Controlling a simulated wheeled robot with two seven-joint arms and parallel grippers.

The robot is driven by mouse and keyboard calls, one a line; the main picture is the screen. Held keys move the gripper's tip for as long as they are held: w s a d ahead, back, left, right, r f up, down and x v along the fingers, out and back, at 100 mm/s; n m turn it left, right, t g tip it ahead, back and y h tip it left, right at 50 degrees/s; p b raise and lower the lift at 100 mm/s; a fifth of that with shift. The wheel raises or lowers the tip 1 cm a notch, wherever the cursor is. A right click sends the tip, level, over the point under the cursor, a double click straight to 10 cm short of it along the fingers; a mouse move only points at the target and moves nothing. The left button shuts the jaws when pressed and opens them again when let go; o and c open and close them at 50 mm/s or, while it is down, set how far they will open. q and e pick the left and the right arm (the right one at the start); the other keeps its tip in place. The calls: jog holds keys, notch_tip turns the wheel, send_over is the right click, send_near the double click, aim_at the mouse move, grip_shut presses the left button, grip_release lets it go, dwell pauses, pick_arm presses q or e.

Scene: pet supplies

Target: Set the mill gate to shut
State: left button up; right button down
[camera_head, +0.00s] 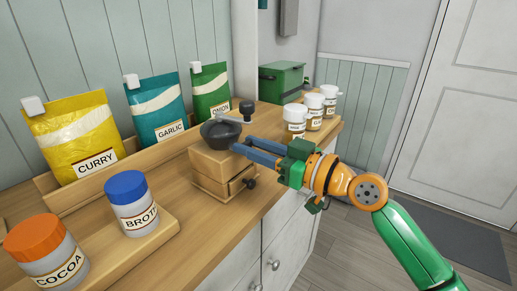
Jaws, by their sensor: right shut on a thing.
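The mill (213,163) is a wooden box on the counter with a black bowl-shaped hopper (220,131) and a crank on top. A small drawer with a black knob (250,183) shows low on its right side. My right gripper (241,147) reaches in from the right, its blue fingers shut at the mill's upper right side, just below the hopper. The mill gate is hidden at the fingertips, where the fingers are closed on a small part. How far the gate stands open cannot be seen. My left gripper is not in view.
Curry (74,138), garlic (158,110) and onion (210,91) bags stand in a wooden rack behind. Broth (133,207) and cocoa (52,262) jars stand at front left. White-capped jars (294,121) and a green box (281,83) stand beyond my gripper. The counter's front edge lies below.

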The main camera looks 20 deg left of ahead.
jog(key=shift+a, duration=0.2)
jog(key=c, duration=1)
grip_release()
jog(key=o, duration=0.4)
jog(key=shift+w, duration=0.1)
jog(key=shift+o, duration=0.2)
jog(key=b+v, duration=0.1)
jog(key=v, duration=0.6)
jog(key=shift+b, duration=0.3)
